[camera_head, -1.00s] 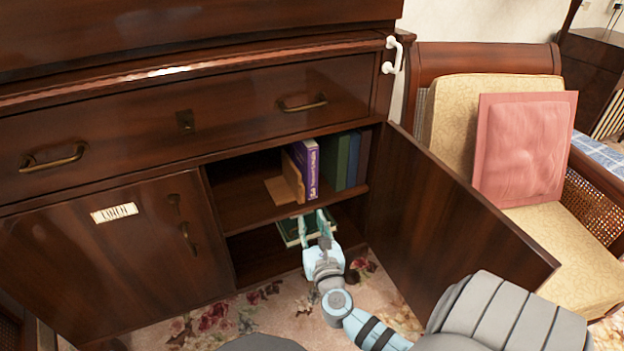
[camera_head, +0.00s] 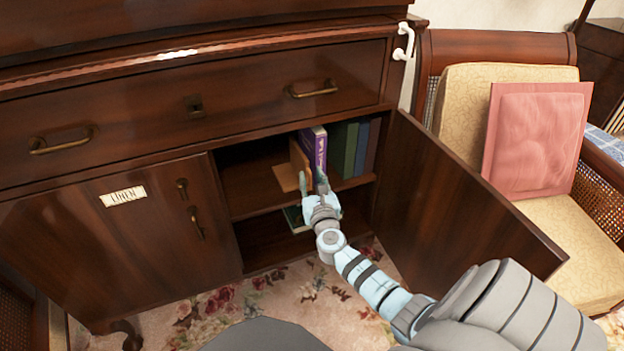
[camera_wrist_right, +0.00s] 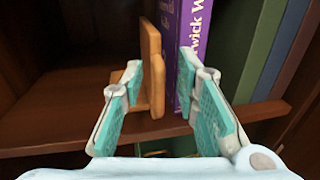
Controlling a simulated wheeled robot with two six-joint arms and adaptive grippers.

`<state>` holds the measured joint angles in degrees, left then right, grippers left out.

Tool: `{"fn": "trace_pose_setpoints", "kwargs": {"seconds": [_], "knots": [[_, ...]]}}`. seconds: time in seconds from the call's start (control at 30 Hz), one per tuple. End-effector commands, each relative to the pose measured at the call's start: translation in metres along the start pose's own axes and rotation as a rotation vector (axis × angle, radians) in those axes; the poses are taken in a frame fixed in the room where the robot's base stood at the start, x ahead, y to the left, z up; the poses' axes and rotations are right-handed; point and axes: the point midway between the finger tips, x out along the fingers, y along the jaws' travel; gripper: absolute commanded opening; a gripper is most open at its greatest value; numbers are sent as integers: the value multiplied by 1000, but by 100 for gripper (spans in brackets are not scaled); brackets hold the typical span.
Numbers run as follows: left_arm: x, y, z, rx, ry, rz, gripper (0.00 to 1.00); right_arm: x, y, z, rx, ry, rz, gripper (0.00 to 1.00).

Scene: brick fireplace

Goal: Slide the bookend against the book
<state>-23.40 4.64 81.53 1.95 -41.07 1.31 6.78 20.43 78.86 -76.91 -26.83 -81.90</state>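The wooden L-shaped bookend (camera_head: 287,177) is on the cabinet's upper shelf, left of the purple book (camera_head: 319,146). In the right wrist view, the bookend's upright (camera_wrist_right: 152,62) stands left of the book's spine (camera_wrist_right: 195,30); I cannot tell whether they touch. My right gripper (camera_head: 312,186) is at the shelf front, fingers apart. In the wrist view, the open right gripper (camera_wrist_right: 160,85) has its left finger in front of the bookend's base and its right finger in front of the purple book. Nothing appears held. My left gripper is not in view.
Green and dark books (camera_head: 350,148) stand right of the purple book. The shelf's front edge (camera_wrist_right: 60,143) runs below the fingers. A book (camera_head: 294,218) lies on the lower shelf. The open cabinet door (camera_head: 455,200) stands to the right. The upper shelf is clear on the left.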

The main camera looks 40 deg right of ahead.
Motion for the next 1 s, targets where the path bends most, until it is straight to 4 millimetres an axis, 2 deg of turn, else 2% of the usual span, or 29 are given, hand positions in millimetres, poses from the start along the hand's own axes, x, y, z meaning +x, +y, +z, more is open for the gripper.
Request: {"fn": "trace_pose_setpoints", "kwargs": {"seconds": [0.27,0.47,0.8,0.93,1.0], "knots": [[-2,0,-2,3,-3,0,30,4,0,1,1,0,0,28],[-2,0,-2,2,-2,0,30,3,0,1,0,0,0,0],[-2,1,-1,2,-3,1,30,4,-3,0,0,0,-1,0],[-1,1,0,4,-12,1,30,7,-23,0,-5,-1,-2,0],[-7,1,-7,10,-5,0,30,10,-39,-1,-5,-1,-3,0]]}}
